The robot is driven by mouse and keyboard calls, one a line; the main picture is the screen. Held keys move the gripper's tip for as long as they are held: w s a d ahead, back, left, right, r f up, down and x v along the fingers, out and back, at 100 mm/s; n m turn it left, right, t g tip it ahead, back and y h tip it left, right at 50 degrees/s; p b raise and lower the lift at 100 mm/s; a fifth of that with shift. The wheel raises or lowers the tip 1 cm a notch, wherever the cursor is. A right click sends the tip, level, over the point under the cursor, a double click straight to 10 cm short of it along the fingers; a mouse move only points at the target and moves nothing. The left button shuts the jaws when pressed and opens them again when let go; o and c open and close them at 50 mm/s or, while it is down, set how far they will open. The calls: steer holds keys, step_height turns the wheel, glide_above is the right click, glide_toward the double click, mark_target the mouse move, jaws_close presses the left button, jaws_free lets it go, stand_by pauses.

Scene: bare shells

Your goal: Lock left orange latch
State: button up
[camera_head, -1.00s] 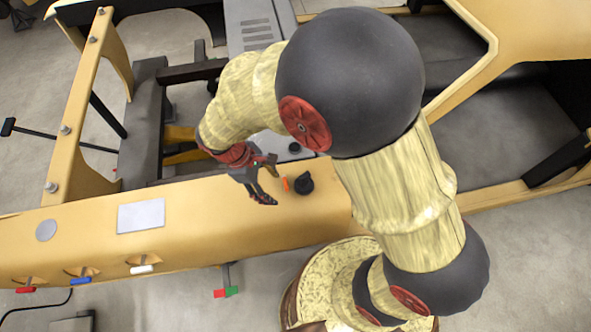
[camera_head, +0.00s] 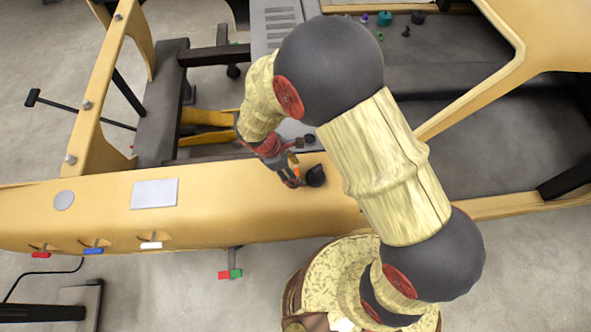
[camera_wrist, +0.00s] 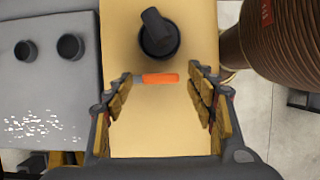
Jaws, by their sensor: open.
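The orange latch (camera_wrist: 160,78) is a small bar with a grey end, lying crosswise on the tan beam (camera_wrist: 160,137). In the wrist view it sits just beyond and between the fingertips of my gripper (camera_wrist: 162,84). My gripper is open, with one finger at each side and nothing held. In the head view my gripper (camera_head: 296,178) is above the beam's top, and only a speck of the orange latch (camera_head: 297,172) shows by the fingers. I cannot tell whether the fingers touch the latch.
A black knob (camera_wrist: 158,35) stands right behind the latch and shows in the head view too (camera_head: 316,176). A grey panel (camera_wrist: 45,90) with two dark round caps lies left of the beam. A white plate (camera_head: 154,194) and red, blue and white tabs are farther left.

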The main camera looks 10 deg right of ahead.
steer(key=shift+d+f, duration=0.1)
steer(key=shift+f, duration=0.1)
steer(key=shift+c, duration=0.5)
steer(key=c, duration=1.1)
